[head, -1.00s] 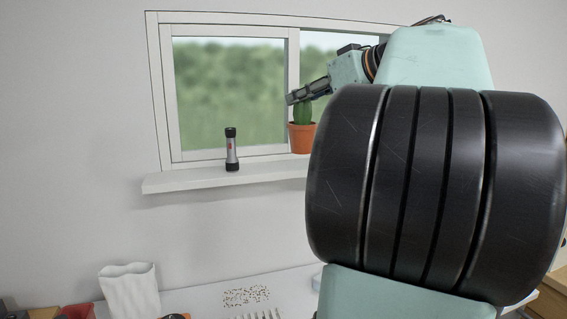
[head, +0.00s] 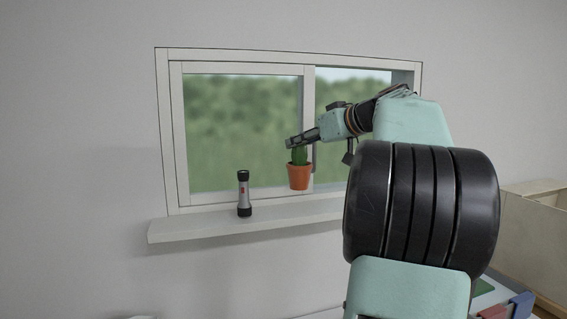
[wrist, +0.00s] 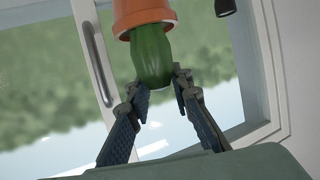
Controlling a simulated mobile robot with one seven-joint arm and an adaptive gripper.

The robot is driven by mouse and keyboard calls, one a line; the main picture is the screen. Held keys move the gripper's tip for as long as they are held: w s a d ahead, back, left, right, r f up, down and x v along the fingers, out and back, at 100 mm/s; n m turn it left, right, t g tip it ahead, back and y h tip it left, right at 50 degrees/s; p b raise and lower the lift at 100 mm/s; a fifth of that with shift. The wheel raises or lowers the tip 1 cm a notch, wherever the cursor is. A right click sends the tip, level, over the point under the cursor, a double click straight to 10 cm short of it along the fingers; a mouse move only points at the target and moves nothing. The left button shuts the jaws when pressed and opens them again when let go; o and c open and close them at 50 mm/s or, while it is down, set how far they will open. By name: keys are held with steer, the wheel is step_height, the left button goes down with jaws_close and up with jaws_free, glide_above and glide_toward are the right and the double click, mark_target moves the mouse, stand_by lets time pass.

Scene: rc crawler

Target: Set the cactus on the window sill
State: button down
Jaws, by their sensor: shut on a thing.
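The cactus (head: 299,156) is green and stands in an orange pot (head: 299,178), upright, in front of the window. My gripper (head: 293,143) is shut on the cactus's upper part. The pot hangs in the air, with a gap in the picture between its base and the white window sill (head: 195,229). In the wrist view, the cactus (wrist: 151,58) sits between the two fingertips (wrist: 158,83), with the pot (wrist: 142,12) beyond it, cut by the top edge. Whether the pot is directly over the sill's depth is hard to tell.
A silver and black flashlight (head: 243,195) stands upright on the sill, left of the pot. The sill is bare left of the flashlight and between it and my arm. My arm hides the sill's right end. A wooden box (head: 535,220) is at the right.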

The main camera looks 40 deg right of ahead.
mark_target(299, 152)
steer(key=f, duration=0.1)
steer(key=w+d+f, duration=0.1)
steer(key=w+f, duration=0.1)
steer(key=shift+w+d+f+p, duration=0.2)
steer(key=shift+d+p, duration=0.1)
steer(key=shift+d, duration=0.05)
steer(key=f, duration=0.2)
steer(key=f+p, duration=0.1)
steer(key=shift+w+d+f, duration=0.1)
steer(key=shift+w+f, duration=0.1)
steer(key=shift+f, duration=0.3)
steer(key=c, duration=1.7)
jaws_free()
steer(key=shift+c, duration=0.2)
steer(key=shift+s+d+b, duration=0.1)
steer(key=shift+s+b, duration=0.2)
steer(key=shift+s, duration=0.1)
steer(key=b+v, duration=0.2)
steer(key=v, duration=0.9)
steer(key=shift+r, duration=0.25)
